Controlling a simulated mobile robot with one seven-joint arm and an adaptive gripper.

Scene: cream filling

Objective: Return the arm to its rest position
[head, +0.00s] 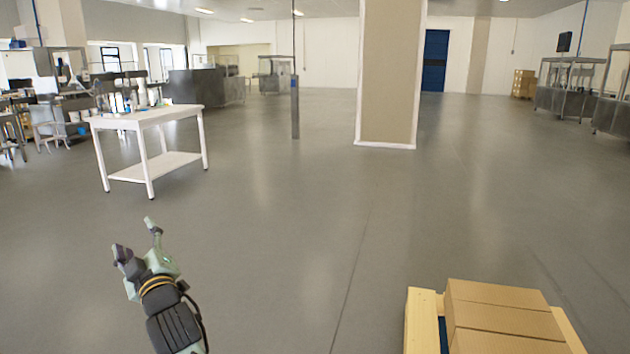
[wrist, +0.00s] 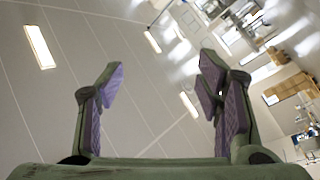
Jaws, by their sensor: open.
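My gripper (head: 136,240) shows at the lower left of the head view, at the end of my dark arm. Its two fingers are spread apart with nothing between them. It is in the air above open grey floor. In the wrist view my gripper (wrist: 160,100) shows two green fingers with purple pads, wide apart and empty. The wrist view looks up at the ceiling, tilted, with several lit lamps. The rest of my arm is mostly out of the head view.
A white table (head: 146,118) with small items stands beyond my gripper at the left. Cardboard boxes (head: 500,310) on a wooden pallet (head: 420,318) sit at the lower right. A wide pillar (head: 388,75) and a thin post (head: 294,105) stand farther back. The middle floor is clear.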

